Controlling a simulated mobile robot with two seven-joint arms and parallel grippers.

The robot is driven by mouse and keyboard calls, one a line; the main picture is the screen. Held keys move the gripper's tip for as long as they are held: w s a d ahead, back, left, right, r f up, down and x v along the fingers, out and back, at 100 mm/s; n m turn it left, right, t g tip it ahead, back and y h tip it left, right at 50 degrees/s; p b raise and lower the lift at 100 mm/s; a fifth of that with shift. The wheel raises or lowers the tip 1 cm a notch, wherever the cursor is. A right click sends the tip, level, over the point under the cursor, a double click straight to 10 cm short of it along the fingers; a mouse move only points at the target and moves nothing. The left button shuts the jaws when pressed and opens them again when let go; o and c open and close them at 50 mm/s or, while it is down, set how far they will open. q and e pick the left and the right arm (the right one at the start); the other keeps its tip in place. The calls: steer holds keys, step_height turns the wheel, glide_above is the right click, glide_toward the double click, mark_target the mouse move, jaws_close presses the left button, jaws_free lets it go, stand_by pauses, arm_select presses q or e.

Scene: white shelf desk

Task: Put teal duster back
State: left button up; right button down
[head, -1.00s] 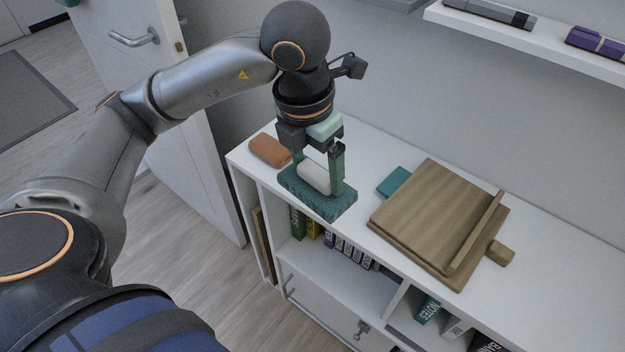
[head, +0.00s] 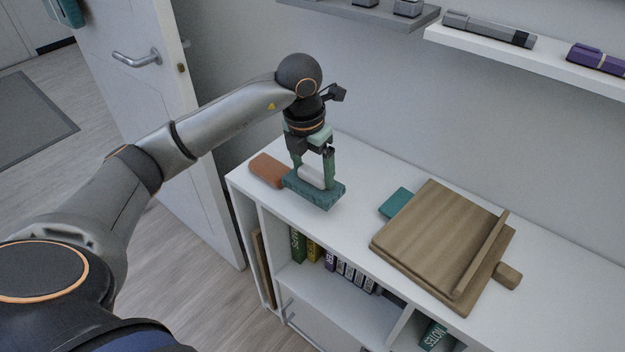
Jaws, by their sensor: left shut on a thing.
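The teal duster (head: 318,195) has a flat teal pad with a pale grip block on top. My left gripper (head: 314,176) is shut on that pale block and points down, holding the duster over the left part of the white shelf desk top (head: 352,178). I cannot tell whether the pad touches the desk top. An orange-brown block (head: 266,169) lies just left of the duster, close to it. My right gripper is not in view.
A wooden board stand (head: 432,240) sits right of the duster, with a flat teal item (head: 396,202) beside it. Books (head: 340,266) stand in the compartment below. A wall shelf (head: 530,62) with a purple item (head: 598,58) hangs above.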

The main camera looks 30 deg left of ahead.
mark_target(312, 181)
arm_select(q)
steer(key=shift+w+a+f, duration=0.15)
steer(key=shift+w+f, duration=0.05)
steer(key=shift+f, duration=1.8)
steer(key=shift+f, duration=0.15)
steer(key=o, duration=1.1)
steer(key=shift+c, duration=0.2)
